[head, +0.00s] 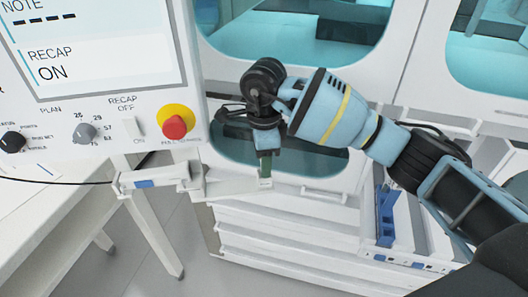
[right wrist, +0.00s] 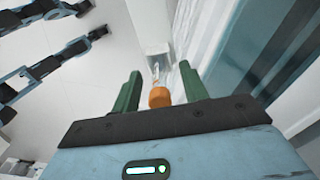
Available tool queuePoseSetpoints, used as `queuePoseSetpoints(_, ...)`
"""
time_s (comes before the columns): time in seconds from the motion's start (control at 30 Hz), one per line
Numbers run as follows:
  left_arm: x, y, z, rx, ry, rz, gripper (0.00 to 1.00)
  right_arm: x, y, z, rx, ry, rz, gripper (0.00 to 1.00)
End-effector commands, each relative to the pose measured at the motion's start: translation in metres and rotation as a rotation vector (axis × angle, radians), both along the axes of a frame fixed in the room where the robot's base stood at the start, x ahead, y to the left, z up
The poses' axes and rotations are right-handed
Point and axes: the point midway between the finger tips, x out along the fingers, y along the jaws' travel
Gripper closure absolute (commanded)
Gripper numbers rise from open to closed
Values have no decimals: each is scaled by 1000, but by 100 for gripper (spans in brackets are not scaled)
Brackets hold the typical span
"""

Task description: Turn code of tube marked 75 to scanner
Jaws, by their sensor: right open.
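A tube with an orange cap (right wrist: 160,97) stands in a small clear-white holder (right wrist: 158,50) in the right wrist view. Its pale body runs from the cap into the holder, and no number or code on it can be read. My right gripper (right wrist: 160,70) is open, with one green finger on each side of the tube and a gap to each. In the head view my right gripper (head: 265,166) points down at the end of a white rail (head: 232,186), and the tube is hidden there. I cannot pick out the scanner. My left gripper is not in view.
A control panel (head: 95,100) with knobs and a red stop button (head: 174,127) stands at the left. Below it is a white table (head: 40,215). White cabinets with teal windows (head: 395,70) stand behind. A blue rack (head: 386,215) is at the right. Grey floor shows between.

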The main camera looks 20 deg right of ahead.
Motion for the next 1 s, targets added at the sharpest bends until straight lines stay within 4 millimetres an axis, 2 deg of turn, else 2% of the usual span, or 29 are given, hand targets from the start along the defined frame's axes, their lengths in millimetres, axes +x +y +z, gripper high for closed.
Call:
queuePoseSetpoints(0.17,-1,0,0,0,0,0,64,0,0,0,0,0,0,56)
queuePoseSetpoints(0.5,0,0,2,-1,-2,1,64,0,0,0,0,0,0,99)
queuePoseSetpoints(0.53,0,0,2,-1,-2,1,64,0,0,0,0,0,0,100)
queuePoseSetpoints(0.57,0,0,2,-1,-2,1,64,0,0,0,0,0,0,85)
queuePoseSetpoints(0.63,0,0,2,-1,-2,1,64,0,0,0,0,0,0,94)
queuePoseSetpoints(0.67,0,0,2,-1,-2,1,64,0,0,0,0,0,0,95)
queuePoseSetpoints(1.0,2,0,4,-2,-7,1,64,0,0,3,1,-1,0,95)
